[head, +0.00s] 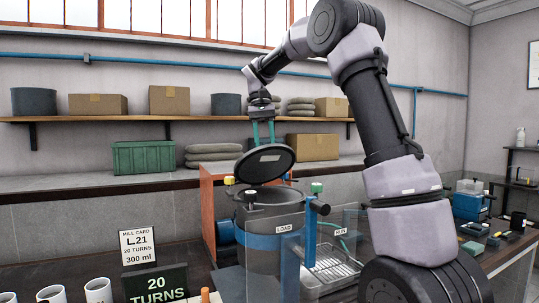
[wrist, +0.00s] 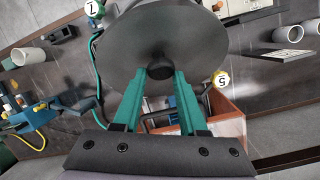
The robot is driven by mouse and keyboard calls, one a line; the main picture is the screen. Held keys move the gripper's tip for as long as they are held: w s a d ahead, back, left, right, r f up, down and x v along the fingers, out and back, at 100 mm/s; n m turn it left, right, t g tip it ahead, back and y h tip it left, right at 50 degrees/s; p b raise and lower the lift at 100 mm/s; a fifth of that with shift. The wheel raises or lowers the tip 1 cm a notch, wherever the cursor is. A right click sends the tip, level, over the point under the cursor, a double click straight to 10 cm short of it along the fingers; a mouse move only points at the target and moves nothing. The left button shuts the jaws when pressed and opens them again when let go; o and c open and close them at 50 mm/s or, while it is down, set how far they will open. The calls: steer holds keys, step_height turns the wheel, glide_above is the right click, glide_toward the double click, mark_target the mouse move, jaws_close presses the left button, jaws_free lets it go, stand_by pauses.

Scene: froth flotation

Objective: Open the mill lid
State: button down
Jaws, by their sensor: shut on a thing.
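The mill lid (head: 264,168) is a dark round disc, raised and tilted above the mill (head: 258,256), a grey drum with a blue band beside a LOAD label. A gap shows between the lid and the mill's top. My gripper (head: 263,143) comes down from above, with its teal fingers at the top of the lid. In the wrist view the lid (wrist: 165,30) fills the top middle, and my gripper (wrist: 160,74) is shut on the dark knob at its centre. The lid hides part of the mill in that view; I cannot tell whether a hinge joins them.
An orange frame (head: 214,205) stands behind the mill. A RUN-labelled station with a wire tray (head: 331,274) stands to the right. A mill card (head: 138,246), a "20 TURNS" sign (head: 157,287) and white cups (head: 98,290) are at front left. Shelves with boxes line the wall.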

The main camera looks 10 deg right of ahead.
steer(key=w, duration=0.1)
steer(key=w+a, duration=0.1)
steer(key=shift+w+r, duration=0.2)
steer(key=shift+w, duration=0.15)
steer(key=c, duration=1.4)
jaws_free()
steer(key=shift+w+a, duration=0.1)
steer(key=shift+w, duration=0.15)
steer(key=o, duration=0.5)
steer(key=shift+s+a, duration=0.1)
steer(key=shift+a, duration=0.05)
steer(key=o, duration=0.4)
steer(key=shift+d+r, duration=0.1)
steer(key=shift+d, duration=0.1)
steer(key=shift+o, duration=0.2)
steer(key=shift+r, duration=0.1)
steer(key=v, duration=0.7)
steer(key=shift+r, duration=0.1)
